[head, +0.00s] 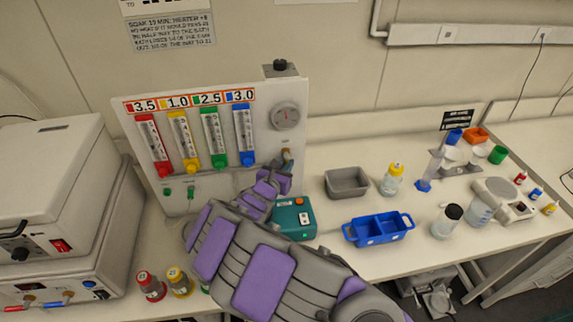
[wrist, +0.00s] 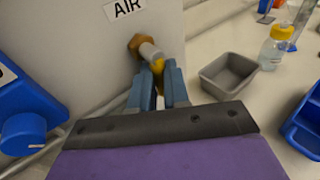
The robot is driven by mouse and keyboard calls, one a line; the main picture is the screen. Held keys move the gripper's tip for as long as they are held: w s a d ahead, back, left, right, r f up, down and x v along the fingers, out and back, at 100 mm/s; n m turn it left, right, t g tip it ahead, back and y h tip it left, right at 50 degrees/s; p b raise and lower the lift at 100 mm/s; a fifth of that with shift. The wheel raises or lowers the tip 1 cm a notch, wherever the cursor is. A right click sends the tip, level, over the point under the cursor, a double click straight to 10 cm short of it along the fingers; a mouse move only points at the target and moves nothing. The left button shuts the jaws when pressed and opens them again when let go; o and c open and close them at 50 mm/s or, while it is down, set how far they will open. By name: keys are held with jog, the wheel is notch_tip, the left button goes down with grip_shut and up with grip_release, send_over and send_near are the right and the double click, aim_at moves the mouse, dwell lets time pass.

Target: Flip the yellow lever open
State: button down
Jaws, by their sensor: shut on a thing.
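The yellow lever (wrist: 158,67) shows in the wrist view as a small yellow part on a brass and grey valve (wrist: 146,47). The valve sticks out of the white panel below the AIR label. My gripper (wrist: 159,80) has its two blue-grey fingers closed around the lever, which is partly hidden between them. In the head view my gripper (head: 287,158) is at the right edge of the flow-meter panel (head: 290,91), below the round gauge. The lever itself is too small and covered to make out there.
A blue knob (wrist: 24,133) is at the left in the wrist view. A grey tray (head: 347,182), a blue divided tray (head: 378,228), a yellow-capped bottle (head: 392,181) and a teal box (head: 295,217) stand on the bench near my arm. White equipment (head: 55,200) stands at the left.

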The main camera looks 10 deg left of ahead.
jog(key=shift+s+a+f, duration=0.1)
jog(key=shift+f, duration=0.2)
jog(key=c, duration=1.4)
grip_release()
jog(key=shift+a, duration=0.2)
jog(key=shift+d+r, duration=0.15)
jog(key=p+v, duration=0.1)
jog(key=v, duration=1.6)
jog(key=shift+s, duration=0.1)
